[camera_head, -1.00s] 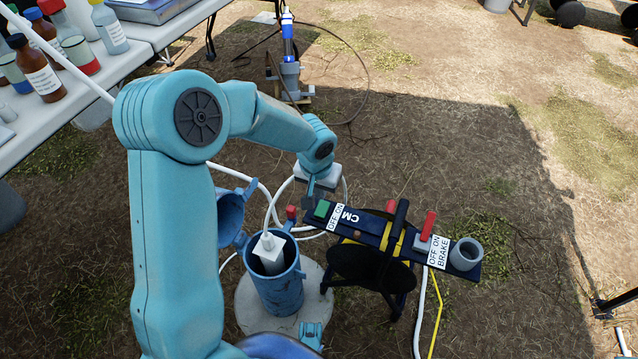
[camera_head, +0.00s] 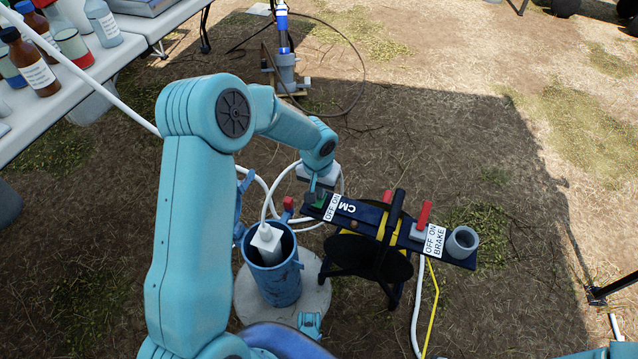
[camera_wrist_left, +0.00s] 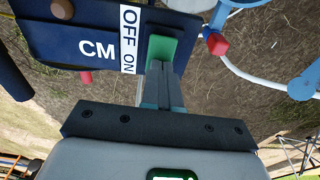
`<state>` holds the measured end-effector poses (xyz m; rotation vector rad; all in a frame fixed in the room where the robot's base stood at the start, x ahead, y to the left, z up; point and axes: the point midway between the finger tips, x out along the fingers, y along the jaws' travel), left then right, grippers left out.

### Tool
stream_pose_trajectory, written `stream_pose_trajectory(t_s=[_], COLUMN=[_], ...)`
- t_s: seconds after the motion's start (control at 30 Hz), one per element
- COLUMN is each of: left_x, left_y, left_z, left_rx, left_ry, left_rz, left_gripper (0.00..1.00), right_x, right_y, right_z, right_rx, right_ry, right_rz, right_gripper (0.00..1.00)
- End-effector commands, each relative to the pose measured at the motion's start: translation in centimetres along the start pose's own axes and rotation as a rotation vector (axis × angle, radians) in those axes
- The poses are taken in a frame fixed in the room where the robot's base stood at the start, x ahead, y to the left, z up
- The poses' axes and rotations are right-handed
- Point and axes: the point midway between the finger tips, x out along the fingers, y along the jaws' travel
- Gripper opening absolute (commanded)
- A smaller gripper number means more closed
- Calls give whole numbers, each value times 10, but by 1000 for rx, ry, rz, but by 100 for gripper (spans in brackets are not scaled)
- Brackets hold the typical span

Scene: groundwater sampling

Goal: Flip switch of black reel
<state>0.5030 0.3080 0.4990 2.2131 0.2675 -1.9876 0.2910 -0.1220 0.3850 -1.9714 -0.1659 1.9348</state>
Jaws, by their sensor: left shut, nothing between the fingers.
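The black reel (camera_head: 366,257) stands on a dark frame right of the blue well casing. Its dark-blue panel (camera_head: 367,219) carries a switch (camera_head: 320,201) at the left end, beside a white OFF ON label and the letters CM. My right gripper is not in view.
The open blue well casing (camera_head: 277,281) with a white fitting inside stands just left of the reel. A red brake lever (camera_head: 424,214) and grey ring (camera_head: 462,243) sit at the panel's right end. A bottle-laden table (camera_head: 98,74) is at upper left.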

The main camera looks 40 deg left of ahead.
Motion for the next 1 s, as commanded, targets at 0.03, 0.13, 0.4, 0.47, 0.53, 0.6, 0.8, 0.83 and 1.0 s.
stream_pose_trajectory(t_s=[0.03,0.13,0.4,0.47,0.53,0.6,0.8,0.83,1.0], left_x=[-4,0,10,10,11,11,9,9,8], left_y=[0,0,0,0,0,0,0,0,-1], left_z=[0,1,3,4,6,8,20,22,24], left_rx=[-1,-1,2,2,2,2,1,1,-1], left_ry=[-39,-109,-133,-133,-134,-136,-142,-144,-147], left_rz=[1,1,4,4,4,3,2,2,1], left_gripper=[0,0,0,0,0,0,0,0,0], right_x=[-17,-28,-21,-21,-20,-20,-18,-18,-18], right_y=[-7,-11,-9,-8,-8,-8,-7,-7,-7], right_z=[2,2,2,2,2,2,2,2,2], right_rx=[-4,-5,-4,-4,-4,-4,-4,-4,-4], right_ry=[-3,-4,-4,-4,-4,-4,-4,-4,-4], right_rz=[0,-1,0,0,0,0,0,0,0], right_gripper=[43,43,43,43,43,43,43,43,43])
